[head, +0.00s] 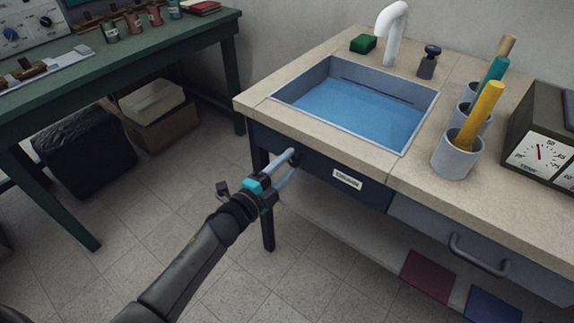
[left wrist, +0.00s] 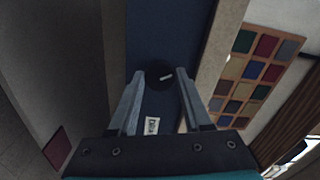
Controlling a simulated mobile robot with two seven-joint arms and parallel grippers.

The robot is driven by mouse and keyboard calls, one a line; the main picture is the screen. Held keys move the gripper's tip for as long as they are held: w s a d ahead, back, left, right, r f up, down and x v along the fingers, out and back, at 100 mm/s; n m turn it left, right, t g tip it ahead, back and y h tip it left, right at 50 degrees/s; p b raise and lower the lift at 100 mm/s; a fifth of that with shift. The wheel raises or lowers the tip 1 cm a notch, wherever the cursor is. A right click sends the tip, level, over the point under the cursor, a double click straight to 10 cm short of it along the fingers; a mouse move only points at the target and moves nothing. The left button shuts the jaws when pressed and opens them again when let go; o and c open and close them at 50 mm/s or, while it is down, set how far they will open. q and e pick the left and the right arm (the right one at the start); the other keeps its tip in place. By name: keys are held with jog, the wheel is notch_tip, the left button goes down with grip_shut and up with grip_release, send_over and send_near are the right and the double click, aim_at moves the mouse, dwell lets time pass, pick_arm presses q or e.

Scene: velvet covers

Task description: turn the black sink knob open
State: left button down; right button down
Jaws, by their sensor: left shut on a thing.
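The black sink knob (left wrist: 158,72) sits on the dark blue front panel (head: 325,172) of the sink counter. It is round with a short white mark, which lies nearly level in the left wrist view, slightly tilted. In the head view the knob (head: 295,159) is a small dark shape, mostly hidden at my fingertips. My left gripper (head: 289,156) reaches the panel from the front left, its fingers on either side of the knob and shut on it. The sink basin (head: 352,110) has a blue inside under a white tap (head: 390,35). My right gripper is not in view.
A label plate (head: 347,180) is on the panel right of the knob. Grey cups (head: 456,158) with coloured handles and a dial box (head: 540,135) stand on the counter. A drawer handle (head: 480,257) juts out at lower right. A green table (head: 150,55) stands left, with open floor between.

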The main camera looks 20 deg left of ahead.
pick_arm(q)
jog(key=shift+m, duration=0.3)
jog(key=shift+c, duration=1.7)
grip_release()
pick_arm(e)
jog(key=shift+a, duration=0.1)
pick_arm(q)
jog(key=shift+s+a, duration=0.2)
jog(key=shift+s, duration=0.35)
jog(key=p+v, duration=0.2)
jog(key=v, duration=1.2)
jog(key=shift+p, duration=0.35)
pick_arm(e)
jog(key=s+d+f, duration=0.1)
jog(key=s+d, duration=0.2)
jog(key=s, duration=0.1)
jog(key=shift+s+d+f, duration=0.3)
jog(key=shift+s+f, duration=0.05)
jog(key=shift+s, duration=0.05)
